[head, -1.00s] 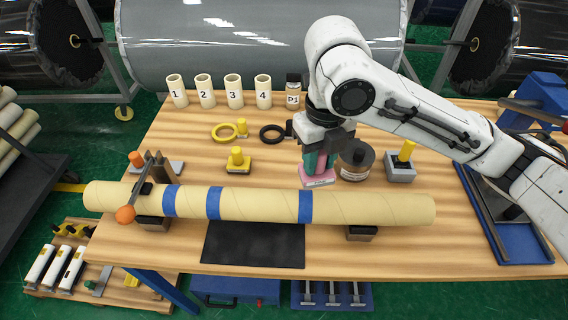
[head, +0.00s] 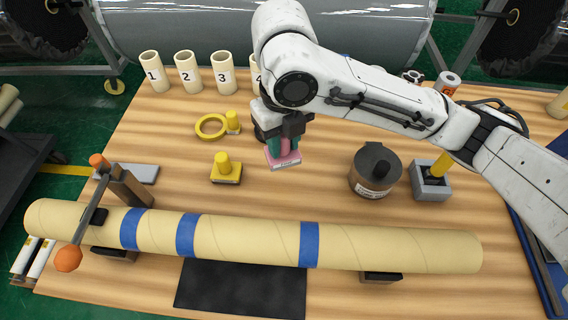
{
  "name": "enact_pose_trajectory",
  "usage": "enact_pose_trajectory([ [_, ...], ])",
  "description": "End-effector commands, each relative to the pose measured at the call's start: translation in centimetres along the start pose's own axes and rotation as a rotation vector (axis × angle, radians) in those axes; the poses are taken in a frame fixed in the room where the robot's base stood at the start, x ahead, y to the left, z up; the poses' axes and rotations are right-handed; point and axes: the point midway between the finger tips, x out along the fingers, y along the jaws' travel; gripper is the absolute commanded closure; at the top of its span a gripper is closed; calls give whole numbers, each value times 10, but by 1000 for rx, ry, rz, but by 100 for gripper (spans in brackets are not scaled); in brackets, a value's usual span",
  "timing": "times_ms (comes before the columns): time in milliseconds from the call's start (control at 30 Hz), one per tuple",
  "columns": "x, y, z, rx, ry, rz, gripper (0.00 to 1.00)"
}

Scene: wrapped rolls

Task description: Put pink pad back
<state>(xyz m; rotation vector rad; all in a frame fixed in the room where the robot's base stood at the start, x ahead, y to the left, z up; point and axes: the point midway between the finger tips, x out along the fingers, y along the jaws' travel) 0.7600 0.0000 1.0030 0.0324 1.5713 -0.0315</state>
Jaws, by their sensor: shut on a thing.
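The pink pad (head: 285,161) is a small block with a pink base, under my gripper (head: 284,143). My gripper's green fingers are shut on its upper part, above the middle of the wooden table (head: 320,185). I cannot tell for sure whether the pad touches the table. The arm hides part of the area behind the gripper.
A cardboard tube (head: 255,237) with blue bands lies across the front. A yellow-handled block (head: 226,168) and yellow ring (head: 211,126) stand left of the pad. A dark-lidded jar (head: 375,170) and grey block with yellow handle (head: 431,180) stand right. Numbered cups (head: 187,72) line the back.

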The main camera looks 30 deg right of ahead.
Motion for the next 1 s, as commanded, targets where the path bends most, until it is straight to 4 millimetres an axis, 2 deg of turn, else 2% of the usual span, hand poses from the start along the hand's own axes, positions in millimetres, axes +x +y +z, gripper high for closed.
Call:
enact_pose_trajectory([
  [33,12,1,-1,0,5,2,93],
  [200,36,-1,0,1,2,-1,93],
  [433,53,0,-1,0,2,0,93],
  [600,76,-1,-1,1,3,-1,93],
  [1000,85,0,0,-1,0,0,93],
])
